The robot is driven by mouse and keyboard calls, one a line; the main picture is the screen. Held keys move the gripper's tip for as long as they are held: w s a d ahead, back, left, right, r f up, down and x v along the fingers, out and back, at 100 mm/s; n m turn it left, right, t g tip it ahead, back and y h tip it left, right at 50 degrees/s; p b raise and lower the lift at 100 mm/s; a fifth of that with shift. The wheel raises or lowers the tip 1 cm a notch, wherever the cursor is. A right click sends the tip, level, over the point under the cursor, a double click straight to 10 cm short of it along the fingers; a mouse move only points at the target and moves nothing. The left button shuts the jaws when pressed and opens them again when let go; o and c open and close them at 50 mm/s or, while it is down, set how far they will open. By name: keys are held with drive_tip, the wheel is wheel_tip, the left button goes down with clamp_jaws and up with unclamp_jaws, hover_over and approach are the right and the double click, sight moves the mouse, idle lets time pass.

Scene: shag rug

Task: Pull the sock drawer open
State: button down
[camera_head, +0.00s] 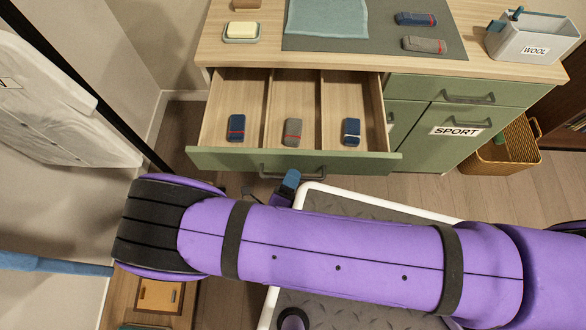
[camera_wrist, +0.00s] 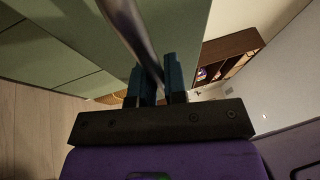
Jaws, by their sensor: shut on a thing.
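The sock drawer (camera_head: 225,160) stands pulled out from the green cabinet in the head view. It has three wooden compartments, each holding one rolled pair of socks: dark blue with a red band (camera_head: 236,128), grey (camera_head: 293,131) and blue with a white band (camera_head: 351,132). The dark drawer handle (camera_head: 264,170) is on its green front. My gripper (camera_head: 290,180) is at the handle, partly hidden by my purple arm. In the wrist view, the blue fingers of my gripper (camera_wrist: 157,82) are shut on the handle bar (camera_wrist: 128,25).
The cabinet top carries a soap dish (camera_head: 241,33), a grey mat (camera_head: 300,42) with a folded blue cloth (camera_head: 328,17) and two rolled socks. A bin labelled WOOL (camera_head: 533,40) stands at right. A SPORT door (camera_head: 455,130) is shut. A wicker basket (camera_head: 508,150) is on the floor.

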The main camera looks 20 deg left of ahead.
drive_tip(key=shift+s+d, duration=0.15)
drive_tip(key=shift+s, duration=0.45)
drive_tip(key=c, duration=1.2)
unclamp_jaws()
drive_tip(key=v, duration=0.7)
drive_tip(key=shift+s+f, duration=0.15)
drive_tip(key=shift+s, duration=0.1)
